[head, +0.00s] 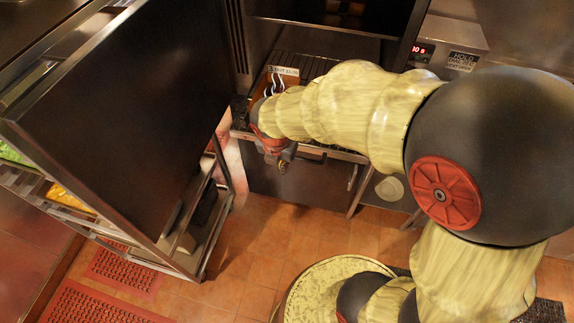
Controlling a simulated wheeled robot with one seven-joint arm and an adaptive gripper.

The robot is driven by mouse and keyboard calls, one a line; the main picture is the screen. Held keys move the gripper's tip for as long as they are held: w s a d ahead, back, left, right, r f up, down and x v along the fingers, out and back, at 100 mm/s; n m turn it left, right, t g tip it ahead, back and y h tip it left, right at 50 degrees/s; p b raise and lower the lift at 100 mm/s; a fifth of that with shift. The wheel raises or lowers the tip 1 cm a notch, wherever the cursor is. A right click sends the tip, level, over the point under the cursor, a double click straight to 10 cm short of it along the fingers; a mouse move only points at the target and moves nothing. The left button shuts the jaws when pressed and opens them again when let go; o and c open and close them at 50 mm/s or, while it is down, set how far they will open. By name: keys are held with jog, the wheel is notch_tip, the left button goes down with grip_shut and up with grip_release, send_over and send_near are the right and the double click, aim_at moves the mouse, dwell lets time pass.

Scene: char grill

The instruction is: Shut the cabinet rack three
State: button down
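A dark metal cabinet (262,24) stands at the back centre. A drawer-like rack (335,153) shows low in it, with a slatted surface and a bar along its front edge. I cannot tell for sure that this is rack three, or how far out it sits. A small label (284,71) is just behind it. My arm reaches in from the right over the rack. My gripper (283,165) is at the rack's front edge, pointing down. My arm hides part of the rack, and I cannot tell whether the gripper touches it or is open.
A tall dark panel on a metal cart-like unit (120,120) stands close at the left of my gripper. Red perforated mats (95,305) lie on the tiled floor. A control panel with a red display (421,49) is at the upper right. Tiled floor (255,255) is clear below the rack.

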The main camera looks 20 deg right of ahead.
jog(key=w+d+f+n, duration=0.1)
jog(key=w+d+f, duration=0.2)
jog(key=w+f, duration=0.2)
jog(key=x, duration=0.3)
jog(key=shift+f, duration=0.45)
jog(key=shift+s+d, duration=0.2)
jog(key=shift+w, duration=0.1)
